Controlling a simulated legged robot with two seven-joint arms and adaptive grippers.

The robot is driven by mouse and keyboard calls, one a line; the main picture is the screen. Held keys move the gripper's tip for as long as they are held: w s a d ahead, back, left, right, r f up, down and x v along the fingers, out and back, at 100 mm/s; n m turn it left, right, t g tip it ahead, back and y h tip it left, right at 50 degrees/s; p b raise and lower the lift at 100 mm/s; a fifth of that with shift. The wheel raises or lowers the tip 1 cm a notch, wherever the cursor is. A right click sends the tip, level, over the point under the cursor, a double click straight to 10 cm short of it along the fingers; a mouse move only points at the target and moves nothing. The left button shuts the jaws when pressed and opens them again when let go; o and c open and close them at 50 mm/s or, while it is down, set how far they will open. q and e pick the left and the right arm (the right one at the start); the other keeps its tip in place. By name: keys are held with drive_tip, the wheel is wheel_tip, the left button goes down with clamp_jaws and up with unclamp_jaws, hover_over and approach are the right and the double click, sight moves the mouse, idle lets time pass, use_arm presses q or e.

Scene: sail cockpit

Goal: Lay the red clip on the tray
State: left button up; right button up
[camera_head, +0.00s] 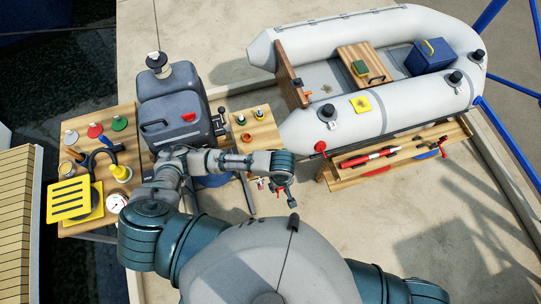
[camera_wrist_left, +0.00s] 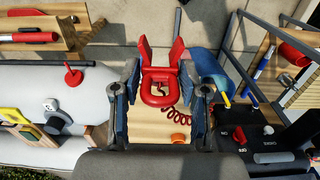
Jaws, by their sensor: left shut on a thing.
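My left gripper (camera_head: 281,190) hangs over open floor, right of the small wooden stand (camera_head: 262,136) in the head view. In the left wrist view its fingers (camera_wrist_left: 160,78) close on the red clip (camera_wrist_left: 157,101), which has a ring-like loop. A red coiled cord (camera_wrist_left: 182,116) shows just beyond the clip. In the head view the clip is a small red spot at the fingertips. No surface is clearly marked as the tray; the stand has a flat wooden top with small bottles and an orange cup (camera_head: 247,138). My right gripper is out of view.
A grey outboard motor (camera_head: 178,108) stands left of the stand. Farther left is a wooden bench (camera_head: 125,145) with bottles and a yellow slotted plate (camera_head: 70,199). A grey inflatable boat (camera_head: 330,30) and a tool shelf (camera_head: 345,182) lie to the right. Floor on the lower right is clear.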

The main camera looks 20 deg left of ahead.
use_arm(q)
drive_tip(key=w+a, duration=0.2)
drive_tip(key=w, duration=0.2)
drive_tip(key=w+a+f, duration=0.1)
drive_tip(key=w+a, duration=0.1)
drive_tip(key=w, duration=0.2)
drive_tip(key=w+a, duration=0.1)
drive_tip(key=w, duration=0.3)
drive_tip(key=shift+w+a+f, duration=0.15)
drive_tip(key=shift+w+a, duration=0.25)
drive_tip(key=shift+d+f, duration=0.1)
drive_tip(key=shift+f, duration=1.65)
drive_tip(key=o, duration=1)
wheel_tip(320, 180, up, 12)
drive_tip(key=shift+r, duration=0.1)
